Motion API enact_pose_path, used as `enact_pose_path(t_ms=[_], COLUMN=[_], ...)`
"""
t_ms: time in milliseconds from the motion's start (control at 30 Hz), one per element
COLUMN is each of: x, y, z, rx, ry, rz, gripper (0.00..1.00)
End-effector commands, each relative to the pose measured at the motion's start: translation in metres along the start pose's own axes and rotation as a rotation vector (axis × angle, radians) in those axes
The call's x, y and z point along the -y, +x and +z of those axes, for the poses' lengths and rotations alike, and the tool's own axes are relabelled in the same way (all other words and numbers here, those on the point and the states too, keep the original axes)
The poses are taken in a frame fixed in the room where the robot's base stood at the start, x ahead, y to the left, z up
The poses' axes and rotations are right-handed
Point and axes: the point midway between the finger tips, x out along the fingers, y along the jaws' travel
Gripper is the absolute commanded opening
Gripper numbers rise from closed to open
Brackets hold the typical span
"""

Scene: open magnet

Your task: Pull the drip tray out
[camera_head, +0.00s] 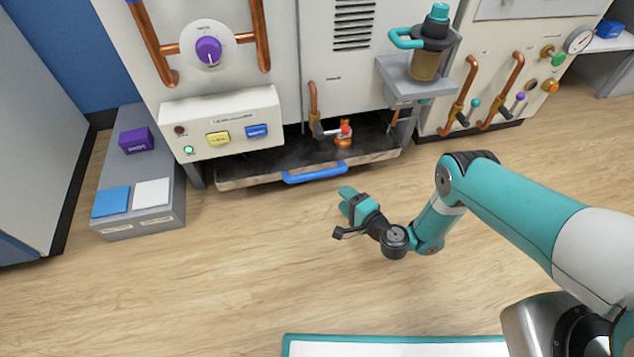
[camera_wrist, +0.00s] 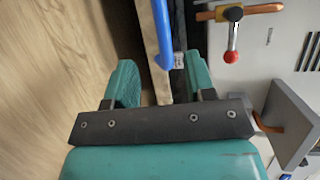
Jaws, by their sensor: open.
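The drip tray (camera_head: 250,178) is a wide, dark, shallow tray under the white cabinet, with a pale, worn front edge. A blue bar handle (camera_head: 315,174) is fixed across the middle of that front. My gripper (camera_head: 346,197) is just in front of the handle, low over the floor. In the wrist view my gripper (camera_wrist: 160,78) is open, with one teal finger on each side. The blue handle (camera_wrist: 162,30) reaches into the gap between the fingertips there, and no grip on it shows. The tray's front edge (camera_wrist: 146,25) runs beside it.
A copper spout with a red-knobbed valve (camera_head: 345,130) stands above the tray. A grey shelf (camera_head: 412,82) with a bottle (camera_head: 428,55) juts out at upper right. A low grey block (camera_head: 140,225) with coloured pads stands left. The wooden floor in front is clear up to a teal-edged panel (camera_head: 390,341).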

Motion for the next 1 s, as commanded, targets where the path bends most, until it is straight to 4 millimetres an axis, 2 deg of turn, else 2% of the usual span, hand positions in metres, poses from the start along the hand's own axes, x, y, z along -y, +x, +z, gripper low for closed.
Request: enact_pose_path(t_ms=[33,267,700,1000], x=[-0.008,-0.007,-0.004,-0.002], y=[0.007,0.025,0.094,0.129], z=[0.000,0.001,0.003,0.002], rx=[0.002,0.003,0.007,0.005], ry=[-0.001,-0.002,-0.007,-0.004], rz=[-0.001,-0.002,-0.003,-0.002], gripper=[0.50,0.50,0.50,0.50])
